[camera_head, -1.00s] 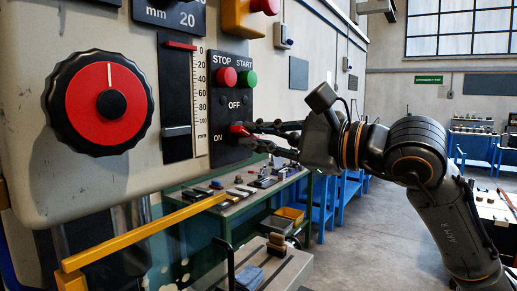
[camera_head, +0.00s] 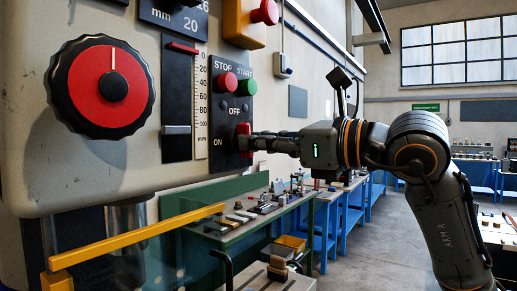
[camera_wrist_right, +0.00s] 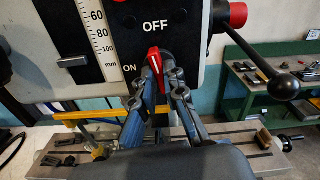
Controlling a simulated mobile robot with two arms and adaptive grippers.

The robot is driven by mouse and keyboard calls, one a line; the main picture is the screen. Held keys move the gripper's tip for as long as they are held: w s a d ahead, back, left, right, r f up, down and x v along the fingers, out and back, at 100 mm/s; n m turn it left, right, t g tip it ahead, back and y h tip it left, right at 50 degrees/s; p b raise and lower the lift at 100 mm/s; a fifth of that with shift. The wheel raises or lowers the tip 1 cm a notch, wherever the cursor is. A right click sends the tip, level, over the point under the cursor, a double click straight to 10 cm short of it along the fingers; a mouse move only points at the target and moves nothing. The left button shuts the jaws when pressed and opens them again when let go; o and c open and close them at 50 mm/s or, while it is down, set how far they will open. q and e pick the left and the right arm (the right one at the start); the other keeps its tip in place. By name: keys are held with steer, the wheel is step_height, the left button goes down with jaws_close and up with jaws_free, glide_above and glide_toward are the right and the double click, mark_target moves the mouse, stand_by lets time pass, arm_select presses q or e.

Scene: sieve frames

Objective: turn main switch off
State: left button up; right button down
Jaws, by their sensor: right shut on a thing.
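The main switch is a red rotary handle (camera_head: 243,130) on the black panel, near the ON mark and below the OFF mark. In the right wrist view, the handle (camera_wrist_right: 154,60) stands nearly upright, its upper end toward the OFF label (camera_wrist_right: 155,25). My right gripper (camera_head: 251,143) reaches it from the right in the head view. Its two fingers (camera_wrist_right: 158,78) lie on either side of the handle and are shut on it. The fingers hide part of the handle's base. My left gripper is not in view.
Red STOP (camera_head: 227,82) and green START (camera_head: 246,87) buttons sit above the switch. A large red-and-black dial (camera_head: 101,87) is at left. A yellow bar (camera_head: 140,236) crosses below. In the wrist view, a black-knobbed lever (camera_wrist_right: 283,87) sticks out at right.

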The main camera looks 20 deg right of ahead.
steer(key=shift+m+b, duration=0.3)
steer(key=shift+m, duration=0.8)
steer(key=c, duration=1.4)
jaws_free()
steer(key=shift+d, duration=0.1)
steer(key=v, duration=1.2)
